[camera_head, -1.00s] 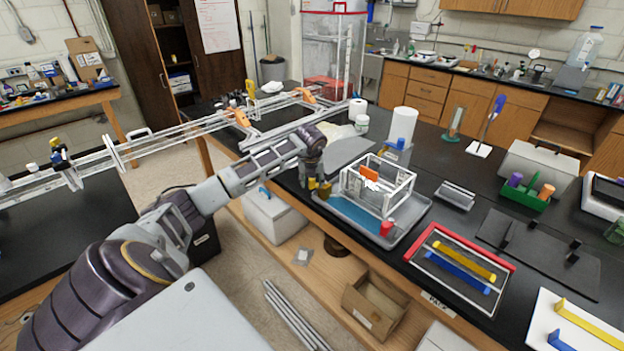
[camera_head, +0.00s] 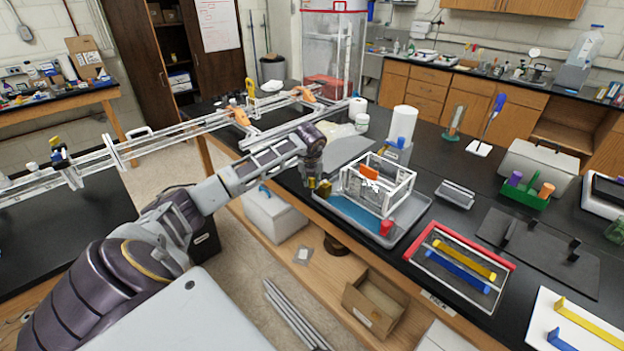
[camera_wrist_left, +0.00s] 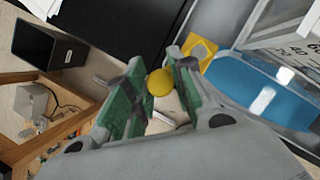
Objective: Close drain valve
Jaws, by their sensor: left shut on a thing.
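The drain valve shows as a round yellow knob (camera_wrist_left: 160,82) in the left wrist view, with a yellow square piece (camera_wrist_left: 201,53) just beyond it. In the head view its yellow parts (camera_head: 323,188) are small, at the left corner of the grey tray (camera_head: 405,232). My left gripper (camera_wrist_left: 154,88) is shut on the yellow knob, one green-padded finger on each side. In the head view the left gripper (camera_head: 314,178) hangs down at that tray corner and partly hides the valve. My right gripper is not in view.
The tray holds blue liquid (camera_head: 350,212), a white extrusion frame (camera_head: 385,202) and a red cup (camera_head: 386,227). A paper roll (camera_head: 402,125) stands behind. A red-edged tray (camera_head: 437,284) lies to the right. The black bench's front edge runs close below the valve.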

